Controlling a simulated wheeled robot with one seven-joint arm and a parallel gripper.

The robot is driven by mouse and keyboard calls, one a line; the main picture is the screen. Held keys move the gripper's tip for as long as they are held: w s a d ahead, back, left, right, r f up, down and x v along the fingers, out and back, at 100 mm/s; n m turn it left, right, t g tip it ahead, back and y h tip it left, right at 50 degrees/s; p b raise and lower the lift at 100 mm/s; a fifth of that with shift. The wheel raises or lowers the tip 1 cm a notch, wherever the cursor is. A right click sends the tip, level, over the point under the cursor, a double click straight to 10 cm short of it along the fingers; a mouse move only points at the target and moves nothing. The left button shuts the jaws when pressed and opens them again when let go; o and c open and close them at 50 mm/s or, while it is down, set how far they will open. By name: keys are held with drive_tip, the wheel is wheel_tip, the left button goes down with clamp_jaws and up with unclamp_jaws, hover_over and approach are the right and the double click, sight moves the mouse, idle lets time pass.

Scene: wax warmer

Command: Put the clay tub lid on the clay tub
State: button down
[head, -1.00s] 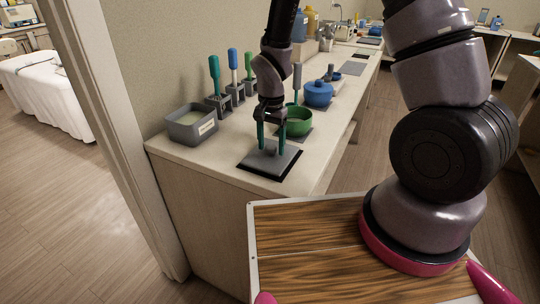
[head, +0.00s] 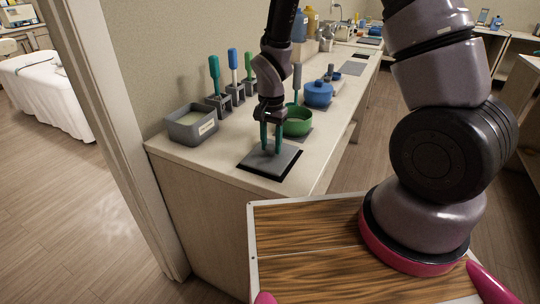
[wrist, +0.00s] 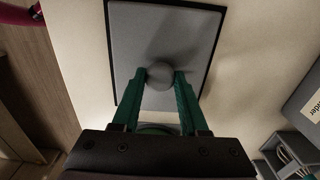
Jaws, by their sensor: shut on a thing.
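The clay tub lid (head: 285,163) is a flat grey rectangular plate with a round knob. It lies on a black-edged mat at the near corner of the counter. In the wrist view, the lid (wrist: 130,50) fills the upper middle. My gripper (head: 271,150) points down over it; in the wrist view its green fingers (wrist: 160,76) are shut on the knob from both sides. The clay tub (head: 192,126) appears to be the open grey rectangular box with a white label and pale contents, left of the lid. Part of it (wrist: 306,98) shows at the wrist view's right edge.
Grey holders with teal, blue and green-handled tools (head: 215,80) stand along the wall behind the tub. Bare counter (head: 215,160) lies between tub and lid.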

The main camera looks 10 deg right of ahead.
drive_tip(key=shift+r, duration=0.5)
idle(0.5)
drive_tip(key=shift+r, duration=1.6)
drive_tip(key=shift+r, duration=0.1)
drive_tip(key=shift+r, duration=4.05)
drive_tip(key=w+a+f, duration=0.1)
drive_tip(key=w+a, duration=0.7)
drive_tip(key=a, duration=0.4)
drive_tip(key=w+a+f, duration=0.1)
drive_tip(key=w+a, duration=0.8)
drive_tip(key=a, duration=0.4)
drive_tip(key=shift+w+a+f, duration=0.25)
drive_tip(key=shift+w+f, duration=0.05)
drive_tip(key=shift+f, duration=0.1)
